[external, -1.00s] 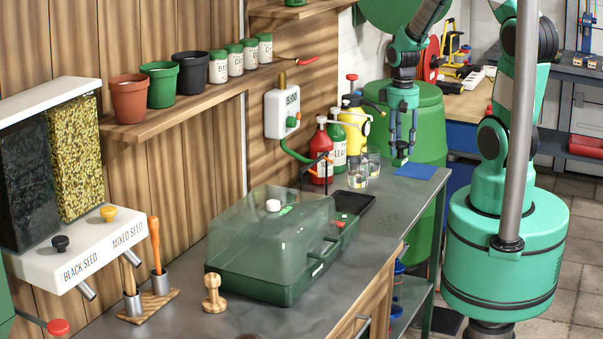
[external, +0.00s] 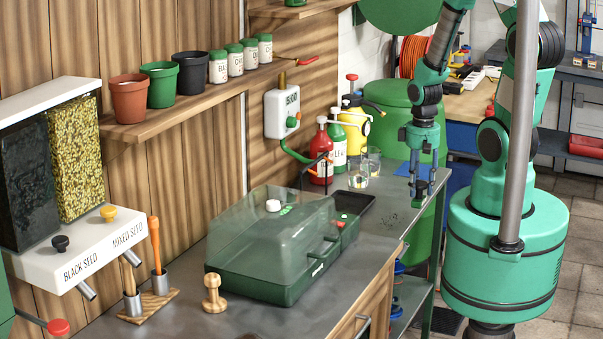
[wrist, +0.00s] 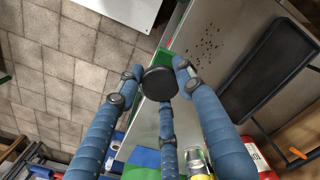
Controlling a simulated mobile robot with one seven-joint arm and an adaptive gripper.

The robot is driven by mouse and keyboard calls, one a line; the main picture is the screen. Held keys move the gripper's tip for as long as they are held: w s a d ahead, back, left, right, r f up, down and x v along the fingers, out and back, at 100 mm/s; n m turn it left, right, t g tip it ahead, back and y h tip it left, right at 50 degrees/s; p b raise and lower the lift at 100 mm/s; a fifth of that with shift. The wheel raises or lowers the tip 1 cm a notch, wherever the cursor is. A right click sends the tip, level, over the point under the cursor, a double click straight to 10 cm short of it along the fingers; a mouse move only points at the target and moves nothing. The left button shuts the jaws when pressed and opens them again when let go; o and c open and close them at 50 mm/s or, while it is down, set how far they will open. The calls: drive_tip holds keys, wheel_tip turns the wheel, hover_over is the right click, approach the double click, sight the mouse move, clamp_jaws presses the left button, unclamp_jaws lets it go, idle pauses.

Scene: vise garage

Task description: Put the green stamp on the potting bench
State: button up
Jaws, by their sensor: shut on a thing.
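My gripper (external: 420,192) is shut on the green stamp near the right edge of the grey potting bench (external: 372,262). In the wrist view, the stamp shows as a round black knob (wrist: 160,83) between my fingertips, with a green part (wrist: 163,60) just beyond it. I cannot tell whether the stamp touches the bench top.
A blue pad (external: 452,181) lies at the bench's far end. Glasses (external: 359,176), bottles (external: 321,150) and a black tray (wrist: 268,75) stand nearby. Dark specks (external: 389,218) lie on the bench. A green propagator with a clear lid (external: 270,235) fills the middle.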

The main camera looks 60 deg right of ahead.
drive_tip(key=w+d+b, duration=0.1)
drive_tip(key=w+d, duration=0.2)
drive_tip(key=w, duration=0.3)
drive_tip(key=w+d+f+b, duration=0.1)
drive_tip(key=w+d, duration=0.3)
drive_tip(key=w, duration=0.3)
drive_tip(key=shift+d+f, duration=0.15)
drive_tip(key=shift+d, duration=0.1)
drive_tip(key=shift+w, duration=0.1)
drive_tip(key=shift+w+d+f+b, duration=0.15)
drive_tip(key=shift+f+b, duration=0.25)
drive_tip(key=shift+f, duration=0.5)
drive_tip(key=shift+w+d+f+b, duration=0.1)
drive_tip(key=shift+w+f+b, duration=0.2)
drive_tip(key=shift+f, duration=0.6)
drive_tip(key=shift+s+f, duration=0.1)
drive_tip(key=shift+f, duration=0.05)
drive_tip(key=o, duration=1.2)
drive_tip(key=shift+c, duration=0.2)
